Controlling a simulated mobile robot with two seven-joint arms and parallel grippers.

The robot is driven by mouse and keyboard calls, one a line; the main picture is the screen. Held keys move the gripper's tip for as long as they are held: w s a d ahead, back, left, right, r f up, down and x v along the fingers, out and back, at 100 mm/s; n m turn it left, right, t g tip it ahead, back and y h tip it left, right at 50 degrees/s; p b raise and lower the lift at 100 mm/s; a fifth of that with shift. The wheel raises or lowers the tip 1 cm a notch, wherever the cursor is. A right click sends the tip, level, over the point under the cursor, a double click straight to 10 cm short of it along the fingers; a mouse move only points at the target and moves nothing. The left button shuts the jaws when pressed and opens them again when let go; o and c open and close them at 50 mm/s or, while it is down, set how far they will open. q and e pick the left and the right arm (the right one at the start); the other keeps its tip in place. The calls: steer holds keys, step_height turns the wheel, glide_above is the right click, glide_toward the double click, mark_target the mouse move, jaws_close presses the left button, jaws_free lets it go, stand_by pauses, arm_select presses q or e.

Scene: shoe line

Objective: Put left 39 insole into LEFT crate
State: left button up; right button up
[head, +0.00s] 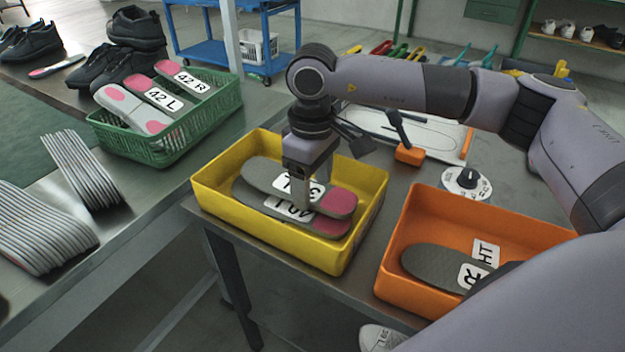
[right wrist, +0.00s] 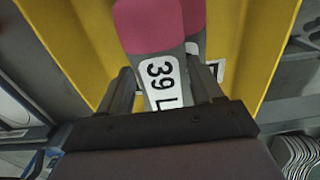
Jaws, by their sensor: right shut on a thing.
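The left 39 insole (head: 339,203) is grey with a pink end and a white label; in the right wrist view its label (right wrist: 162,84) reads "39 L". My right gripper (head: 303,203) points down into the yellow crate (head: 212,202) and is shut on this insole, one finger on either side in the right wrist view (right wrist: 165,88). The insole is inside the crate, over another grey and pink insole (head: 329,228) labelled "L". I cannot tell whether the two touch. My left gripper is not in view.
An orange crate (head: 392,258) on the right holds a grey insole (head: 428,262). A green basket (head: 215,112) with 42 L and 42 R insoles stands on the left bench, near black shoes (head: 125,68) and stacked insoles (head: 80,165). A white dial device (head: 466,186) sits behind the orange crate.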

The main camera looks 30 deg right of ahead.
mark_target(312, 193)
steer(key=shift+f, duration=0.2)
steer(key=o, duration=1)
steer(key=shift+o, duration=0.2)
steer(key=shift+r, duration=0.15)
steer(key=shift+r+p, duration=0.25)
steer(key=shift+p, duration=0.05)
step_height(312, 193, up, 13)
steer(key=p, duration=0.1)
steer(key=shift+f+p, duration=0.2)
steer(key=shift+p, duration=0.15)
